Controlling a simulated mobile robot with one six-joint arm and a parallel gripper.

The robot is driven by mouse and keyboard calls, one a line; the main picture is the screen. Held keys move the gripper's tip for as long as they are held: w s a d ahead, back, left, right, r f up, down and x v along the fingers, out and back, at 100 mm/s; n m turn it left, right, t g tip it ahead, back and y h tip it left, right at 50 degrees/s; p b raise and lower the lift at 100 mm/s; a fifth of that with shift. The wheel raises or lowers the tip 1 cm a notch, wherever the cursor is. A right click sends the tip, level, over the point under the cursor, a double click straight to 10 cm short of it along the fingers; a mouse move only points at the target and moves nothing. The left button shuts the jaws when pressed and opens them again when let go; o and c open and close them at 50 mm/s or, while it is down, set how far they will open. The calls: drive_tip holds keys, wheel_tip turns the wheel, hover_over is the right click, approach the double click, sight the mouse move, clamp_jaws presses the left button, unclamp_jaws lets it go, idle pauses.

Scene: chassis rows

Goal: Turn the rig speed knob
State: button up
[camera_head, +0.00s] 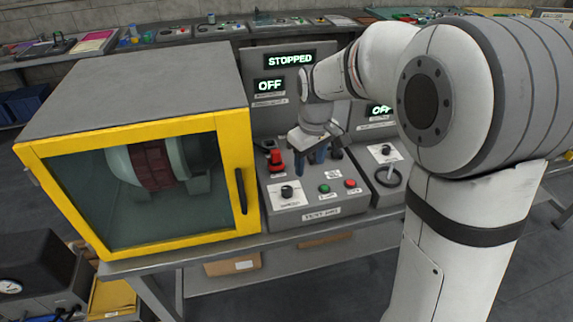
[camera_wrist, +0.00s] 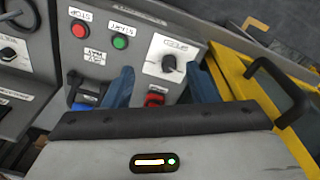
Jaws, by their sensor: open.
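The speed knob is a dark knob on a white plate on the grey sloped control panel, at the panel's front left in the head view (camera_head: 287,192). In the wrist view the knob (camera_wrist: 169,63) lies beyond and roughly between my fingertips, its white plate bare around it. My gripper (camera_head: 310,153) hangs over the back part of the panel, behind the knob. In the wrist view my gripper (camera_wrist: 163,77) shows two blue fingers spread apart with nothing held between them. The knob is apart from the fingers.
A green button (camera_head: 324,188) and a red button (camera_head: 350,183) sit right of the knob. A red switch (camera_head: 274,160) stands behind it. A yellow-framed enclosure (camera_head: 250,180) with a black handle borders the panel's left. Displays read STOPPED (camera_head: 290,60) and OFF (camera_head: 270,86).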

sight(286, 188)
drive_tip(key=w+a+f+n, duration=0.1)
drive_tip(key=w+a+f, duration=0.1)
drive_tip(key=w+a+f+n, duration=0.1)
drive_tip(key=a+f, duration=0.1)
drive_tip(key=f, duration=0.1)
drive_tip(key=w+a+f, duration=0.2)
drive_tip(key=shift+w+f+n+g+b, duration=0.25)
drive_tip(key=shift+w+n+g+b, duration=0.05)
drive_tip(key=shift+n+g+b, duration=0.1)
wheel_tip(286, 188, down, 8)
drive_tip(key=shift+r+p, duration=0.25)
drive_tip(key=shift+p, duration=0.2)
drive_tip(key=shift+c, duration=0.3)
drive_tip(key=c, duration=0.9)
